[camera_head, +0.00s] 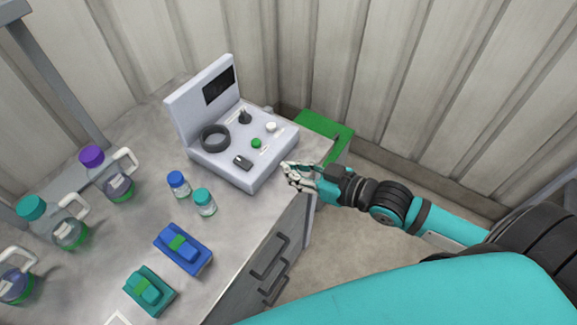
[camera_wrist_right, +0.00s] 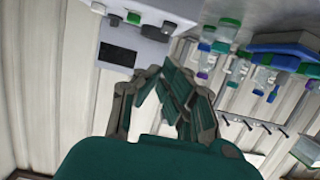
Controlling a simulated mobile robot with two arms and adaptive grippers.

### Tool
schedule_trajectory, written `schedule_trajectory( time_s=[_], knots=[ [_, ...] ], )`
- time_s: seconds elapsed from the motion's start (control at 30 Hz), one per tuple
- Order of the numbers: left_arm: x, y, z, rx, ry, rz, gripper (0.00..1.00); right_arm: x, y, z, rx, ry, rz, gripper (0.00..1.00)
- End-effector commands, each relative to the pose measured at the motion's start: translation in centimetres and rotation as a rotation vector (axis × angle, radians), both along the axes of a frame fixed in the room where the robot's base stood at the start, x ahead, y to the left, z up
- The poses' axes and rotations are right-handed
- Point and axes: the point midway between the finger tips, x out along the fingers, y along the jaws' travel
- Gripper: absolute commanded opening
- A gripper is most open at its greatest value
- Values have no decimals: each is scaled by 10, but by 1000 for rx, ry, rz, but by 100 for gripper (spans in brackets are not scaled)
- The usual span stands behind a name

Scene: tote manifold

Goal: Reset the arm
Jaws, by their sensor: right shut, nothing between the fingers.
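My right arm comes in from the right in the head view. Its gripper (camera_head: 291,172) is at the right front edge of the white control device (camera_head: 227,172), close to its corner; I cannot tell whether it touches. The gripper is shut and empty. In the right wrist view my right gripper's fingers (camera_wrist_right: 178,85) are drawn together with nothing between them. The device has a dark screen (camera_head: 219,86), a black ring, a green button (camera_head: 256,143), a white knob and a small black switch. It shows at the top of the wrist view (camera_wrist_right: 127,37). My left gripper is not in view.
On the grey bench (camera_head: 112,246) stand a blue-capped vial (camera_head: 179,184), a teal-capped vial (camera_head: 204,203), several large handled bottles at left, a blue holder (camera_head: 184,250) and a teal holder (camera_head: 150,292). A green object (camera_head: 324,130) is behind the bench's right edge. Corrugated walls close off the back.

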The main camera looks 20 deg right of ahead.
Motion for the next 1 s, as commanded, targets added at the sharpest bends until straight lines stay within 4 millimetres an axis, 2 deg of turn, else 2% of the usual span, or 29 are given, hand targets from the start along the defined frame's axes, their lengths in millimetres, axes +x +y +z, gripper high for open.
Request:
schedule_trajectory(
  time_s=[0.43, 0.57, 0.67, 0.8, 1.0],
  knots=[
    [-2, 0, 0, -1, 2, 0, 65, 0, 0, -1, -1, 3, -1, 0],
    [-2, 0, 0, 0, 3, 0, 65, -7, 5, -13, -34, 58, -25, 0],
    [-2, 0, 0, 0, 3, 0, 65, -21, 8, -35, -101, 166, -73, 0],
    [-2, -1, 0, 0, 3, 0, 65, -52, 2, -67, -215, 366, -169, 0],
    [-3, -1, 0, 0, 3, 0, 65, -95, -11, -91, -313, 597, -274, 0]
  ],
)
